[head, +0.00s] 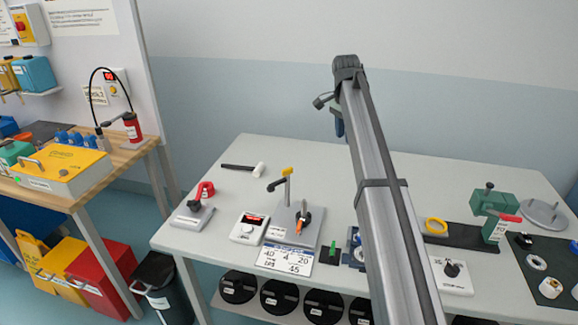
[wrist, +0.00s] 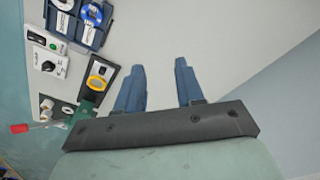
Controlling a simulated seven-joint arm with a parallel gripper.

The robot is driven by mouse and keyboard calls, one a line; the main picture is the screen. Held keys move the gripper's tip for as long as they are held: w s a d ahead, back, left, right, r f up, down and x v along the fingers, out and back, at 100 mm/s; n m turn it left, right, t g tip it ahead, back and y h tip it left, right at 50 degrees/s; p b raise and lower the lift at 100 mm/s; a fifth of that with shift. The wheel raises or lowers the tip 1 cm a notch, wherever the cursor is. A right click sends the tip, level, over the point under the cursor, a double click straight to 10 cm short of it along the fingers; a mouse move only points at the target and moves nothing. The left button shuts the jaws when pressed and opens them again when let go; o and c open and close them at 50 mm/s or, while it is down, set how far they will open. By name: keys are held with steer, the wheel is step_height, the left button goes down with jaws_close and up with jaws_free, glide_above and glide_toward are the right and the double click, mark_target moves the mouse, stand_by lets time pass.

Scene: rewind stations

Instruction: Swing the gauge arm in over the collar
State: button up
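A small post with a dark swing arm and a yellow end (head: 283,180) stands on a grey plate (head: 318,240) mid-table in the head view; it looks like the gauge arm. The dark arm points to the left. A dark part with an orange piece (head: 302,217) sits on the plate just in front of the post; I cannot tell whether it is the collar. My gripper (wrist: 160,66) is open and empty in the wrist view, fingers apart against bare wall and table. In the head view its blue fingers (head: 339,128) show partly, high and well away from the post.
A white readout box (head: 249,228) and a number card (head: 285,260) stand near the plate. A red-handled device (head: 200,205) and a mallet (head: 245,169) lie to the left. A green press (head: 492,210) and a yellow ring (head: 436,226) are at right. My arm hides part of the table.

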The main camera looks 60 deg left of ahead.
step_height(320, 180, up, 3)
steer(key=n+g, duration=0.1)
glide_above(288, 169)
step_height(288, 169, down, 14)
steer(key=shift+a+f, duration=0.1)
steer(key=shift+c, duration=0.2)
jaws_close()
stand_by(1.2)
